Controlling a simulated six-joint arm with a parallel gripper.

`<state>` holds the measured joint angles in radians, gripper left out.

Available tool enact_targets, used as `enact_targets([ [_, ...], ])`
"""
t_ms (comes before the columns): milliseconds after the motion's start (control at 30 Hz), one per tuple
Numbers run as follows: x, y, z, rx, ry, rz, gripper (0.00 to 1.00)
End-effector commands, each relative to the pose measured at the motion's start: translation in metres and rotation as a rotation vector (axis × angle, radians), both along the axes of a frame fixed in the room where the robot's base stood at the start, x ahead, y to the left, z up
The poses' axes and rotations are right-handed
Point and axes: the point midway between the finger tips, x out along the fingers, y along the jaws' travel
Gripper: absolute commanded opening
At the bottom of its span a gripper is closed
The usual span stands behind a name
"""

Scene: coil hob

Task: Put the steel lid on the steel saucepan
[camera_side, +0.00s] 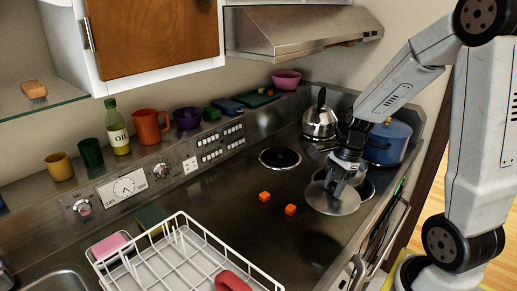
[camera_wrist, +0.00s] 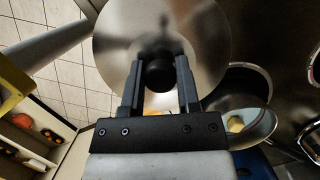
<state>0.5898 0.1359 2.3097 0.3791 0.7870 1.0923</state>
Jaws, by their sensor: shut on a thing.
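My gripper (camera_side: 340,184) is shut on the black knob (camera_wrist: 157,75) of the steel lid (camera_side: 328,202). The lid is a round, shiny disc; it also shows in the wrist view (camera_wrist: 195,30), held flat or nearly so. The steel saucepan (camera_side: 368,188) stands behind and to the right of the lid in the side view, partly hidden by lid and gripper. The lid is off to one side of the saucepan's mouth.
A blue pot (camera_side: 388,142) and a steel kettle (camera_side: 320,122) stand behind the saucepan. A bare coil ring (camera_side: 280,158) and two orange cubes (camera_side: 264,196) are to the left. A white dish rack (camera_side: 180,255) stands at the front left.

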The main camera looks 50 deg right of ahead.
Motion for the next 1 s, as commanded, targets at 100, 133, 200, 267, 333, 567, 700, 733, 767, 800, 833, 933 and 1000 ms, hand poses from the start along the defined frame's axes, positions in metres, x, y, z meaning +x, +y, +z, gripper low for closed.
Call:
enact_targets([
  [100,0.000,0.000,0.000,0.000,0.000,0.000,0.00],
  [133,0.000,0.000,0.000,0.000,0.000,0.000,0.00],
  [200,0.000,0.000,0.000,0.000,0.000,0.000,0.00],
  [267,0.001,-0.001,0.000,0.000,-0.001,0.000,0.00],
  [333,0.002,-0.003,0.001,0.001,-0.001,0.000,0.00],
  [567,0.013,-0.021,0.005,0.002,-0.004,-0.002,0.00],
  [700,0.025,-0.043,0.010,0.004,-0.006,-0.001,0.00],
  [733,0.027,-0.049,0.011,0.004,-0.007,0.000,0.00],
  [767,0.030,-0.055,0.012,0.004,-0.007,0.000,0.00],
  [800,0.033,-0.063,0.014,0.005,-0.007,0.001,0.00],
  [833,0.036,-0.070,0.015,0.004,-0.009,0.000,0.00],
  [933,0.044,-0.092,0.019,0.005,-0.008,0.001,0.00],
  [1000,0.048,-0.107,0.021,0.004,-0.008,0.002,0.00],
])
